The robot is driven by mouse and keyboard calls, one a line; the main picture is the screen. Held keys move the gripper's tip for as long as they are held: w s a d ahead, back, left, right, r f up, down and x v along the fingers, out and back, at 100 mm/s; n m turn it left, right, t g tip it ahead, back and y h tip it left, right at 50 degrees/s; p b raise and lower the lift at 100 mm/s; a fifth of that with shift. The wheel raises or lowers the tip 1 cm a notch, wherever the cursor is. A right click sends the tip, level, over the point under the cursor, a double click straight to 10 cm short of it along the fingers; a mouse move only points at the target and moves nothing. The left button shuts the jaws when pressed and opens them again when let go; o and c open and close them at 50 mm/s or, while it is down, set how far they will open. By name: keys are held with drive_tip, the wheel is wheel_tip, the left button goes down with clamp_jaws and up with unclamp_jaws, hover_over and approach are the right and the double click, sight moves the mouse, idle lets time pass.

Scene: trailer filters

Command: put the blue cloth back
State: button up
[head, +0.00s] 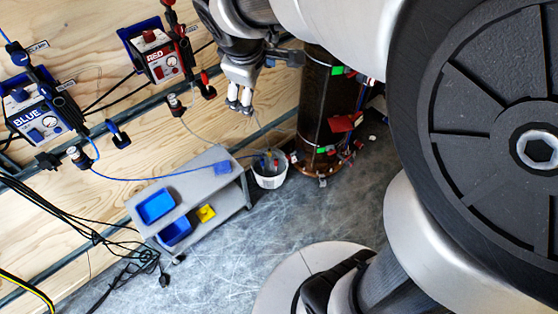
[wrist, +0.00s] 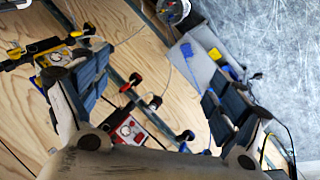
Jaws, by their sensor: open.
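A small blue cloth (head: 223,168) lies on the upper right end of a grey cart's top (head: 185,180). The cloth also shows as a small blue patch in the wrist view (wrist: 187,51). My gripper (head: 239,108) is up in the air beside the plywood wall, above and away from the cart in the head view. In the wrist view my gripper (wrist: 155,70) has its two fingers wide apart with nothing between them. A blue bin (head: 155,206) stands on the cart's top at its left end.
A second blue bin (head: 176,232) and a yellow item (head: 205,213) are on the cart's lower level. A white bucket (head: 269,170) stands by a dark column (head: 325,110). Red (head: 158,58) and blue (head: 38,112) wall units have hanging hoses. The floor (head: 300,215) right of the cart is clear.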

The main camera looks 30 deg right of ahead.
drive_tip(key=s+a+m+y, duration=0.1)
drive_tip(key=s+m, duration=0.3)
drive_tip(key=s, duration=0.7)
drive_tip(key=s+a+f+m+y, duration=0.1)
drive_tip(key=s+a+m, duration=0.2)
drive_tip(key=s, duration=0.8)
drive_tip(key=shift+s+a+f+m+y, duration=0.2)
drive_tip(key=shift+s+a+m+y, duration=0.15)
drive_tip(key=shift+m, duration=0.25)
